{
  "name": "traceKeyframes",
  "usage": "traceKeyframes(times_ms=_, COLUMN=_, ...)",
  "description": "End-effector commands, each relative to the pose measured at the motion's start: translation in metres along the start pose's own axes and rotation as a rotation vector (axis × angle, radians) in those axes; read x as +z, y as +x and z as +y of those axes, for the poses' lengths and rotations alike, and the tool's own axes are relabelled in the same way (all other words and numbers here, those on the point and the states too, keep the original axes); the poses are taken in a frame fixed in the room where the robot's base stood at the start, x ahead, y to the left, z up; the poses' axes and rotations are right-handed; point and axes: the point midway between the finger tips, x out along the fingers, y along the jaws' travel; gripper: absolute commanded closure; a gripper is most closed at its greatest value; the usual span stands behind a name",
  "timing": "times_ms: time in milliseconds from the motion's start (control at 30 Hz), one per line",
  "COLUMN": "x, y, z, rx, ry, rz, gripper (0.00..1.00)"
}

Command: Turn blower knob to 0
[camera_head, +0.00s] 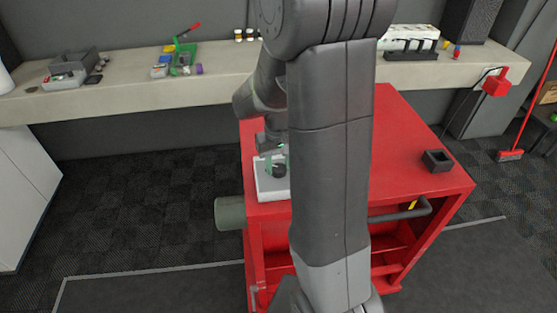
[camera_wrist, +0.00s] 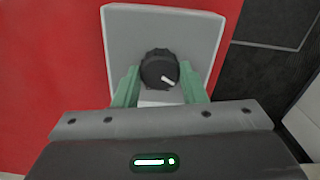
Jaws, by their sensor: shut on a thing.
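The blower knob (camera_wrist: 158,66) is a round black knob with a white mark pointing to the lower right in the wrist view. It sits on a light grey square panel (camera_wrist: 120,35); no scale numbers can be read there. In the head view the panel (camera_head: 262,189) lies on the left side of the red cart top, with the dark knob (camera_head: 279,171) on it. My gripper (camera_wrist: 160,78) has its green fingers on both sides of the knob, shut on it. In the head view my gripper (camera_head: 275,163) is partly hidden by my arm.
The red cart (camera_head: 405,135) carries a small dark open box (camera_head: 437,161) at the right and a grey handle (camera_head: 400,214) in front. A grey-green cylinder (camera_head: 230,213) sticks out at its left. A bench (camera_head: 130,95) with small items runs behind.

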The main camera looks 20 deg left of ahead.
Motion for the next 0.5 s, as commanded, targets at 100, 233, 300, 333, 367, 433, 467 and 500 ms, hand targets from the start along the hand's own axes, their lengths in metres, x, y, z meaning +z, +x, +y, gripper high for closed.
traceKeyframes(times_ms=100, x=-0.0011, y=-0.0014, z=0.0, rx=0.001, ry=-0.002, rz=0.004, gripper=0.85)
traceKeyframes(times_ms=233, x=-0.0011, y=-0.0014, z=0.0001, rx=0.001, ry=-0.002, rz=0.004, gripper=0.58)
traceKeyframes(times_ms=300, x=-0.001, y=-0.0012, z=0.0001, rx=0.001, ry=-0.002, rz=0.003, gripper=0.45)
traceKeyframes(times_ms=333, x=-0.0009, y=-0.0011, z=0.0001, rx=0.001, ry=-0.001, rz=0.003, gripper=0.41)
traceKeyframes(times_ms=367, x=-0.0008, y=-0.001, z=0.0001, rx=0.001, ry=-0.001, rz=0.003, gripper=0.41)
traceKeyframes(times_ms=433, x=-0.0006, y=-0.0008, z=0.0, rx=0.001, ry=-0.001, rz=0.002, gripper=0.41)
traceKeyframes(times_ms=467, x=-0.0006, y=-0.0008, z=0.0, rx=0.001, ry=-0.001, rz=0.002, gripper=0.41)
traceKeyframes(times_ms=500, x=-0.0005, y=-0.0007, z=0.0001, rx=0.001, ry=-0.001, rz=0.002, gripper=0.41)
